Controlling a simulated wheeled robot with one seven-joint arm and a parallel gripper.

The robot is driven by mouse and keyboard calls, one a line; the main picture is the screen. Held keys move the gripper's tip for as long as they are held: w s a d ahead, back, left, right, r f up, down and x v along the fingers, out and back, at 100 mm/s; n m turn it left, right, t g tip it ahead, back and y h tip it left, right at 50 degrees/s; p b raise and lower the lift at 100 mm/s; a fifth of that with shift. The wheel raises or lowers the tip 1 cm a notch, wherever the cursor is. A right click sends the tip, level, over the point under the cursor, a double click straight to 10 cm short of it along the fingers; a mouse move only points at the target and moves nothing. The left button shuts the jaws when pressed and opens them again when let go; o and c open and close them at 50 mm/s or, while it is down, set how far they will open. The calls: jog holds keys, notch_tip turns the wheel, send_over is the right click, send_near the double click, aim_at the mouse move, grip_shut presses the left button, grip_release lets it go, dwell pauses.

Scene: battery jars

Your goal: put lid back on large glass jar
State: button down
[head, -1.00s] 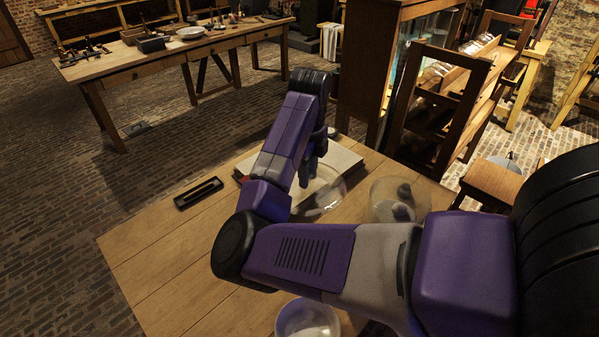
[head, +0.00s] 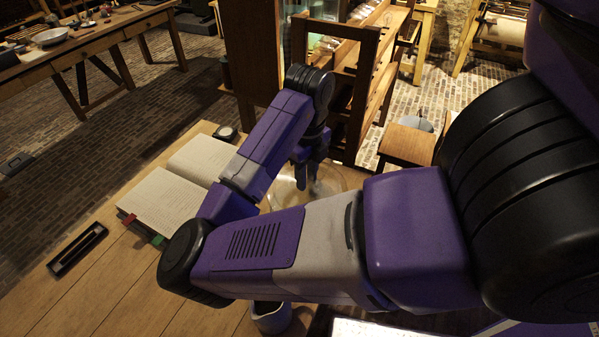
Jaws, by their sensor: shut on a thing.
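My gripper (head: 308,182) points down over the wooden table, right of the open book. It is shut on the clear glass lid (head: 335,184), whose round, see-through edge shows around the fingers. The exact grip point is hard to see through the glass. The large glass jar cannot be told apart clearly here; my forearm covers the table just in front of the lid. I cannot tell whether the lid touches a jar.
An open book (head: 168,200) lies left of my arm. A dark narrow tray (head: 78,248) is at the table's left. A small grey vessel (head: 270,318) stands below my forearm. A wooden stool (head: 406,145) and a rack (head: 350,95) stand beyond the table.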

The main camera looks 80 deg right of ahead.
jog(key=shift+f+b, duration=2.45)
jog(key=shift+f, duration=0.65)
jog(key=shift+f, duration=0.15)
jog(key=c, duration=1)
grip_release()
jog(key=shift+c, duration=0.2)
jog(key=shift+o, duration=0.5)
jog(key=o, duration=0.4)
